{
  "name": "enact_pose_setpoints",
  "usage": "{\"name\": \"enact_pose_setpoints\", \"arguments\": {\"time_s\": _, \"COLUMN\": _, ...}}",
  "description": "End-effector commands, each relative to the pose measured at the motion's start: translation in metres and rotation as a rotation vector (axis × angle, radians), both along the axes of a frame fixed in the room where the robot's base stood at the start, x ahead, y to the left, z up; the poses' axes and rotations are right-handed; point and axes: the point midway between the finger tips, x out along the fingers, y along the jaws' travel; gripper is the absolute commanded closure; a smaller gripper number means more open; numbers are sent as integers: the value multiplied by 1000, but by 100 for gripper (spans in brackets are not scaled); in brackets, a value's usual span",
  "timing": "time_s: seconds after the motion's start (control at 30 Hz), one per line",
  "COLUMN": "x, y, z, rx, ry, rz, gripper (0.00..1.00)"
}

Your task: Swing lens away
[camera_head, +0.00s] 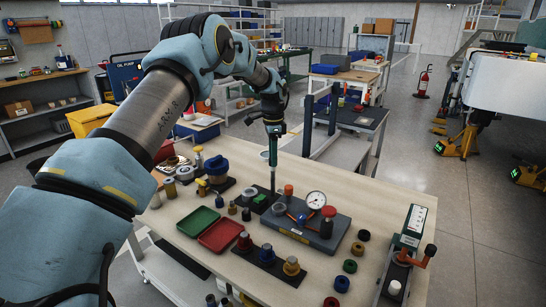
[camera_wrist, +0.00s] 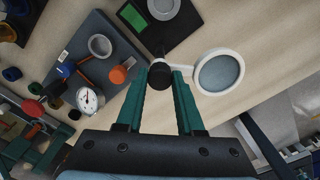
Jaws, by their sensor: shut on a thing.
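The lens (camera_wrist: 220,73) is a round, clear disc in a white ring. A short white arm joins it to a black knob (camera_wrist: 160,76). My gripper (camera_wrist: 161,80) has its green fingers closed on either side of this knob. The black base plate (camera_wrist: 178,35), with a green patch and a grey round part, lies above the knob in the wrist view. The lens is beside the plate, over bare tabletop.
A grey block with a dial gauge (camera_head: 316,200) and an orange knob stands close by on the workbench (camera_head: 210,262). Green and red trays (camera_head: 220,235), several small knobs and a blue-capped container (camera_head: 217,168) stand to the left. A lever device (camera_head: 405,255) stands at the right.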

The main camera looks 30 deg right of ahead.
Motion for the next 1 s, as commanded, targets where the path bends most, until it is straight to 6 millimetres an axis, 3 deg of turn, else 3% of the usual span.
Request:
{"name": "enact_pose_setpoints", "arguments": {"time_s": 0.27, "x": 0, "y": 0, "z": -1, "rx": 1, "ry": 0, "rz": -2, "gripper": 100}}
{"name": "enact_pose_setpoints", "arguments": {"time_s": 0.3, "x": 0, "y": 0, "z": 0, "rx": 1, "ry": -1, "rz": -2, "gripper": 62}}
{"name": "enact_pose_setpoints", "arguments": {"time_s": 0.57, "x": 0, "y": 0, "z": 0, "rx": 1, "ry": 0, "rz": -2, "gripper": 33}}
{"name": "enact_pose_setpoints", "arguments": {"time_s": 0.83, "x": 0, "y": 0, "z": 1, "rx": 0, "ry": -1, "rz": -1, "gripper": 33}}
{"name": "enact_pose_setpoints", "arguments": {"time_s": 1.0, "x": 1, "y": -1, "z": 16, "rx": -3, "ry": -3, "rz": -1, "gripper": 33}}
